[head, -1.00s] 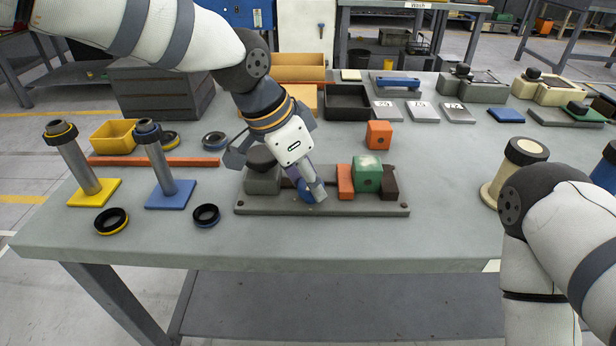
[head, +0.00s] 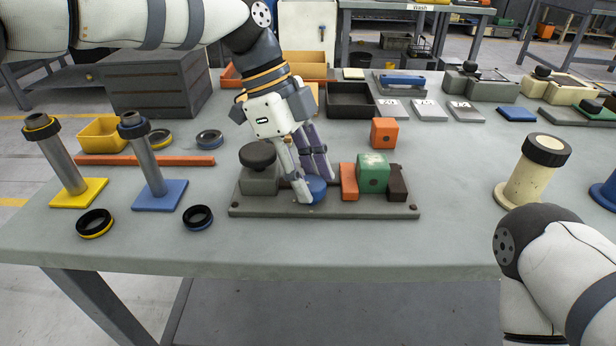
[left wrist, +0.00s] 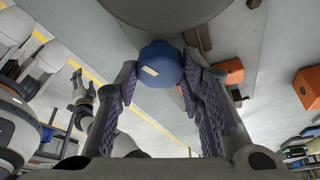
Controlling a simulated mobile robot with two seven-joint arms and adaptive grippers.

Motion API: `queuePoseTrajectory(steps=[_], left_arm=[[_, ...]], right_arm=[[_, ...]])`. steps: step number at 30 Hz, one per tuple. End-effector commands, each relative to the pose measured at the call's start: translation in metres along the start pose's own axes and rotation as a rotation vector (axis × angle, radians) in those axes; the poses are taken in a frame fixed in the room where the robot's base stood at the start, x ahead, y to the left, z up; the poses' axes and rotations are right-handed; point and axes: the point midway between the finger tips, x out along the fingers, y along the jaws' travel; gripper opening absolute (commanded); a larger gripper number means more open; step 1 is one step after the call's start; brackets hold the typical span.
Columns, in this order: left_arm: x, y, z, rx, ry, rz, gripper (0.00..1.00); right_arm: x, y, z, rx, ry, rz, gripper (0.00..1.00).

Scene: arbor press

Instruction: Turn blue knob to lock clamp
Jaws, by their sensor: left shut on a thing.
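The blue knob (head: 317,188) sits on the grey clamp base (head: 330,209), between a grey block with a black knob (head: 257,167) and an orange block (head: 348,181). My left gripper (head: 311,190) points down at the blue knob with its fingers on either side. In the left wrist view the blue knob (left wrist: 160,64), with a pale mark on it, lies between the two purple-padded fingers (left wrist: 158,85). The left gripper is shut on it. A green block (head: 373,173) stands between the orange block and a dark brown block (head: 397,183).
Two posts on yellow (head: 79,193) and blue (head: 160,196) bases stand at the left, with black rings in front. A loose orange block (head: 384,132) lies behind the clamp. A cream cylinder (head: 536,170) stands at the right.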

Motion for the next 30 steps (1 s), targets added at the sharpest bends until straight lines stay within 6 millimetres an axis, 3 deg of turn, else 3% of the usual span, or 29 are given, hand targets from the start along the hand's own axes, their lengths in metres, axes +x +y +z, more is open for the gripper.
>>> queuePoseTrajectory(steps=[15,30], left_arm=[[0.004,-0.001,0.001,0.278,-0.002,0.121,0.08],[0.003,-0.001,0.001,0.326,-0.003,0.141,0.08]], right_arm=[[0.018,0.001,0.006,-0.001,-0.039,0.002,0.6],[0.02,0.001,0.007,-0.002,-0.043,0.002,0.6]])
